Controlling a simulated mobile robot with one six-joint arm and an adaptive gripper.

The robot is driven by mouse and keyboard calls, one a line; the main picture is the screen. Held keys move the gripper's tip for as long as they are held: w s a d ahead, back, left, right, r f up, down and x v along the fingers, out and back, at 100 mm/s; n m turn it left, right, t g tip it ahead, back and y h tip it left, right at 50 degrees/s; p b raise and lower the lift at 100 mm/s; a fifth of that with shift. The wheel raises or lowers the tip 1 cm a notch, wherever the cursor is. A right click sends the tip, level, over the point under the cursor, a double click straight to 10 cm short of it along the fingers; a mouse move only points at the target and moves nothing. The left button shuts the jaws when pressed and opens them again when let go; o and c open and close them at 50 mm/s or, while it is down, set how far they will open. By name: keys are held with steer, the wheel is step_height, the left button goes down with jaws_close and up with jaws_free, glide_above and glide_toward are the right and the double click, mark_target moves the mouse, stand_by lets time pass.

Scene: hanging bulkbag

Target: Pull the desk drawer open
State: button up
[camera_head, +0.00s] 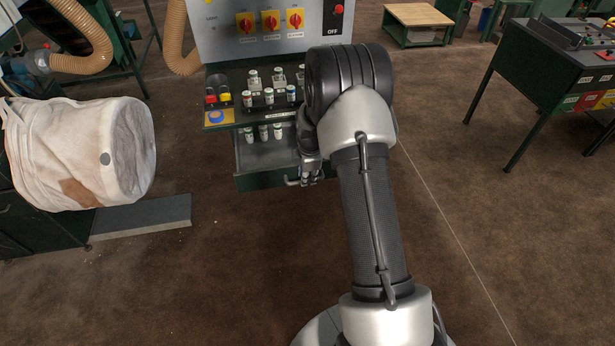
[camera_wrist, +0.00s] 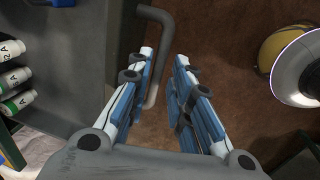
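The desk drawer (camera_head: 262,181) stands pulled out below the desk top, with its inside showing. Several small white bottles stand at its back; bottles (camera_wrist: 12,78) also show at the left of the wrist view. The grey bent drawer handle (camera_head: 292,182) sticks out from the drawer front. My gripper (camera_head: 311,178) is at the handle, partly hidden by my arm. In the wrist view my gripper (camera_wrist: 165,58) has its two blue-and-white fingers apart, with the handle (camera_wrist: 158,75) showing between them, nearer the left finger. I cannot tell whether they touch.
The desk top (camera_head: 233,84) holds several small bottles and a blue-topped item. A control panel (camera_head: 270,22) with red and yellow switches rises behind. A white bulk bag (camera_head: 75,150) is at the left. Another work table (camera_head: 560,70) stands at the right. The brown floor before the drawer is clear.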

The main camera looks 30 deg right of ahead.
step_height(320, 180, up, 10)
steer(key=s, duration=0.2)
steer(key=shift+a+r, duration=0.2)
steer(key=shift+a, duration=0.05)
steer(key=s+a+r+m+t, duration=0.1)
steer(key=s+a+r+m, duration=0.3)
steer(key=s+a+r, duration=0.4)
steer(key=s+a+r+m, duration=0.3)
steer(key=s+r, duration=0.2)
steer(key=r, duration=0.6)
steer(key=s+a+r+m, duration=0.1)
steer(key=s+a+m, duration=0.2)
steer(key=s, duration=0.6)
steer(key=s+a+m+t, duration=0.1)
steer(key=s+a+m, duration=0.2)
steer(key=s, duration=0.6)
steer(key=shift+r+m+y, duration=0.3)
steer(key=shift+r+m, duration=0.1)
steer(key=shift+m, duration=0.5)
